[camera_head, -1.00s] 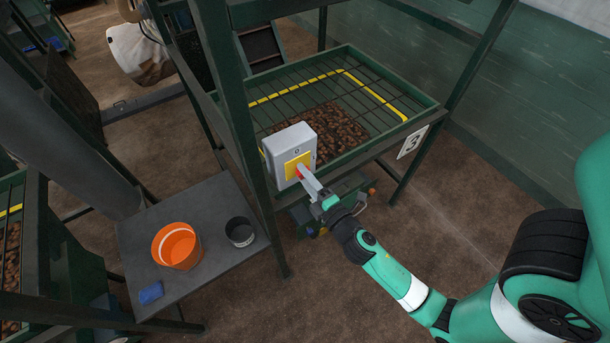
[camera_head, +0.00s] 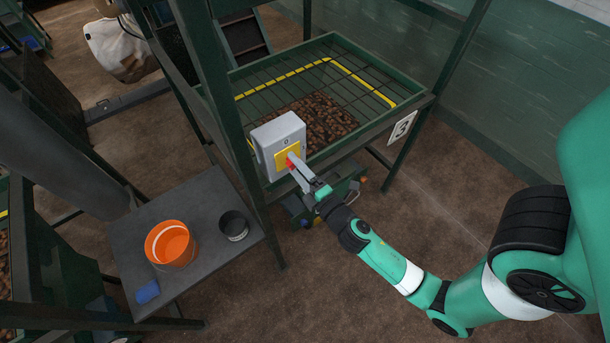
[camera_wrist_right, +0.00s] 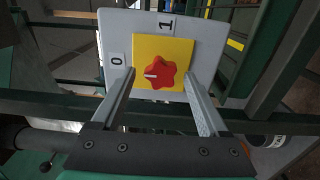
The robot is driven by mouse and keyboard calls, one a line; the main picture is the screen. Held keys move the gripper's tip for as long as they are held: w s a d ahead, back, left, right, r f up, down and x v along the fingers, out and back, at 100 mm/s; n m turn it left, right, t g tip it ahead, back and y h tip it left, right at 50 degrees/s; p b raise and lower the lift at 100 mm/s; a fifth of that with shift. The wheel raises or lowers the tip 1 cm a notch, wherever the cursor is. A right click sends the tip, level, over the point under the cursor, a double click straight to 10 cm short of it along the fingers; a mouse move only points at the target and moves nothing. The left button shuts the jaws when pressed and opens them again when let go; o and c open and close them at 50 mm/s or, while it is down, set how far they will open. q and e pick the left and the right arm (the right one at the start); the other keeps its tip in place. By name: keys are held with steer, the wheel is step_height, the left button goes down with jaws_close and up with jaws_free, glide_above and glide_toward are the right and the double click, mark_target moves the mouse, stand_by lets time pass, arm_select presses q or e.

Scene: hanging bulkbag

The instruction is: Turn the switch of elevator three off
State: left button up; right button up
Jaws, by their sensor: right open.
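The grey switch box (camera_head: 278,141) of elevator three is fixed to the green frame post and has a yellow plate (camera_wrist_right: 142,47) with a red star-shaped knob (camera_wrist_right: 163,68). In the right wrist view, a 0 label (camera_wrist_right: 117,61) is left of the plate and a 1 label (camera_wrist_right: 166,25) is above it. The knob's white mark points left, on the 0 side. My right gripper (camera_head: 293,166) is at the knob in the head view. In the wrist view its open fingers (camera_wrist_right: 159,75) stand on either side of the knob, with gaps visible. My left gripper is not in view.
The number 3 sign (camera_head: 402,128) hangs on the green hopper (camera_head: 416,102), which holds brown produce under a grid. A grey table (camera_head: 205,262) at the lower left carries an orange bucket (camera_head: 171,246), a dark cup (camera_head: 234,226) and a blue item (camera_head: 147,291). Floor right of the frame is clear.

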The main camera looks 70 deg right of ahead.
steer(key=b+v, duration=0.5)
steer(key=v, duration=0.6)
